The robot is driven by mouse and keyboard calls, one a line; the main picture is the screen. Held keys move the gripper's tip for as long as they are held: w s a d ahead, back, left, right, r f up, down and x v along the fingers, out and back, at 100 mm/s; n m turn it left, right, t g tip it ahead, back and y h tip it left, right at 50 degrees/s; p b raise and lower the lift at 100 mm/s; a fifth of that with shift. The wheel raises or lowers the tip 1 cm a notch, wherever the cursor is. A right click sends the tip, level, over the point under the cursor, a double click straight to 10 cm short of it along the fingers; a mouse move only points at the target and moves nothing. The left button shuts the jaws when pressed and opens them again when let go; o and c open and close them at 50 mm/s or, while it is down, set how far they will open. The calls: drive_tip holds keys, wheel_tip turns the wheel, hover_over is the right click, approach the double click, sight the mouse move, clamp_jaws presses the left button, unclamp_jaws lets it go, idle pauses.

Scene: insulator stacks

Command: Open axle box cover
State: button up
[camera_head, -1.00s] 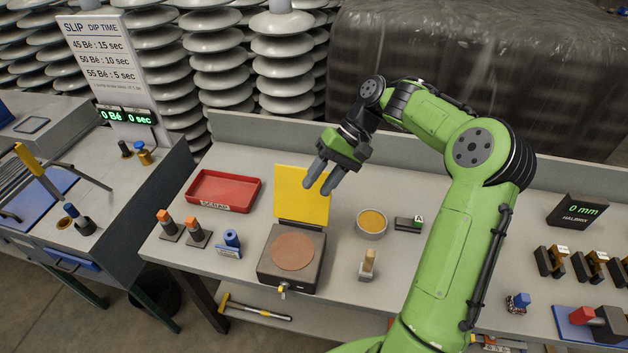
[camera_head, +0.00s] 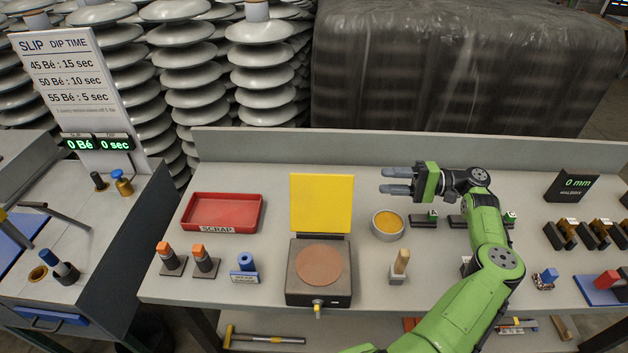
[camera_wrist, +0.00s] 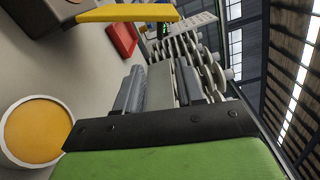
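The axle box (camera_head: 316,291) is a dark box with a round brown disc in its top, near the front edge of the bench. Its yellow cover (camera_head: 321,203) stands open, upright at the box's back edge. A small brass-coloured latch (camera_head: 318,307) is on the box's front. My gripper (camera_head: 385,180) is in the air to the right of the cover, fingers pointing left, apart from each other and empty. In the wrist view the cover (camera_wrist: 125,13) shows nearly edge-on at top left, and my two fingers (camera_wrist: 160,85) have a gap between them.
A bowl with orange-yellow content (camera_head: 388,224) stands below my gripper. A red scrap tray (camera_head: 222,212) lies left of the cover. Orange-topped pieces (camera_head: 206,262), a blue-topped piece (camera_head: 245,265) and a brush-like piece (camera_head: 400,264) stand nearby. A low back wall (camera_head: 400,149) edges the bench.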

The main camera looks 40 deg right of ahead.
sight(329, 180)
drive_tip(key=b+x, duration=0.1)
drive_tip(key=x, duration=1.4)
drive_tip(key=shift+w+a, duration=0.1)
drive_tip(key=shift+a, duration=0.05)
clamp_jaws()
